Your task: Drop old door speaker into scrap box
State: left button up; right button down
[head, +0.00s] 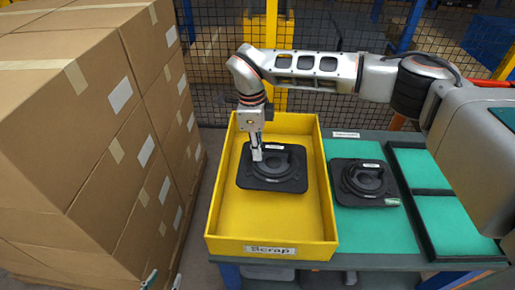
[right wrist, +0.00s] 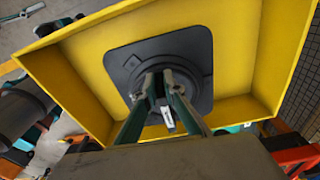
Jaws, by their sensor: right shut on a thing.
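The black old door speaker (head: 272,178), a square plate with a round raised middle, is inside the outline of the yellow scrap box (head: 228,247). My right gripper (head: 257,155) points down and is shut on the raised part of this speaker. The right wrist view shows the fingers (right wrist: 160,92) on the speaker (right wrist: 195,60), with the box (right wrist: 85,75) walls around it. I cannot tell whether the speaker touches the box floor. My left gripper (head: 163,280) shows only its two fingertips at the bottom edge, apart and empty.
A second black speaker (head: 363,185) lies on the green mat (head: 350,228) of the table, right of the box. Green-lined trays (head: 420,165) are further right. Stacked cartons (head: 75,130) stand close on the left. A mesh fence (head: 325,90) runs behind.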

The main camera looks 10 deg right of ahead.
jog(key=shift+r, duration=0.1)
jog(key=c, duration=2)
grip_release()
jog(key=shift+c, duration=0.2)
notch_tip(320, 180, up, 12)
jog(key=shift+w+a, duration=0.3)
jog(key=shift+a, duration=0.15)
